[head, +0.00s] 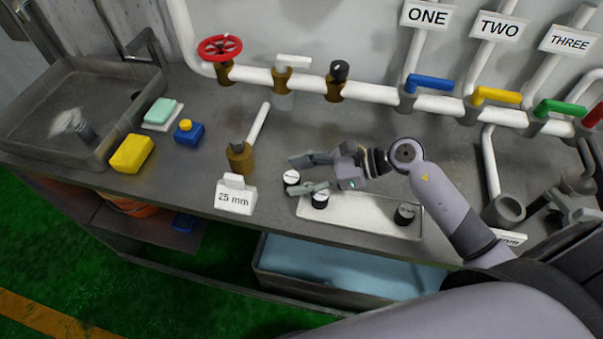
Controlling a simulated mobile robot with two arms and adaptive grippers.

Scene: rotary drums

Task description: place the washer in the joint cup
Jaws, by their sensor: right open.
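My right gripper (292,175) is open, with its two fingers pointing left above the bench by the left end of a pale tray. A small black round piece with a white labelled top (291,177) shows between the fingertips; I cannot tell whether they touch it. A similar piece (320,200) is just below the lower finger, and another (406,214) is at the tray's right end. Which of these is the washer is unclear. A grey open cup (505,209) under a white pipe at the right may be the joint cup. My left gripper is not in view.
The pale tray (365,216) lies near the bench's front edge. Pipes with coloured valves run behind. A yellow block (132,153) lies by the sink.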

